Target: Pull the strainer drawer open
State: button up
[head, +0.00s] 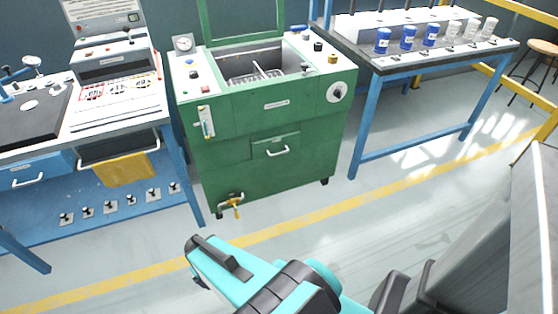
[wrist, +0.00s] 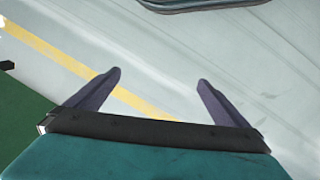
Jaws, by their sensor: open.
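Beneath the fingers is only bare floor with a yellow line. In the head view my teal arm is low in front of the machine, apart from the drawer; the fingertips cannot be made out there.
A blue-legged table (head: 440,62) with jars stands right. The floor (head: 300,212) before the machine is clear.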

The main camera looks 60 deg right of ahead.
aim_at(275, 146)
jog(key=w+d+r+m+t+h+b, duration=0.15)
jog(key=w+d+t+h+b, duration=0.3)
jog(key=d, duration=1.05)
jog(key=w+d+m+t+h+b, duration=0.1)
jog(key=w+d+m+t+b, duration=0.4)
jog(key=d, duration=1)
jog(key=s+d+r+t+h+b, duration=0.1)
jog(key=s+d+r+h+b, duration=0.2)
jog(key=d, duration=0.4)
jog(key=d+r+t+b, duration=0.1)
jog(key=d+r+b, duration=0.2)
jog(key=d+b, duration=0.3)
jog(key=s+d+r+n+t+b, duration=0.2)
jog(key=s+d+r+t+b, duration=0.2)
jog(key=s, duration=0.4)
jog(key=d+r+b, duration=0.1)
jog(key=d+b, duration=0.1)
jog(key=shift+s+b, duration=0.3)
jog(key=shift+s, duration=0.1)
jog(key=shift+d+h, duration=0.1)
jog(key=shift+h, duration=0.15)
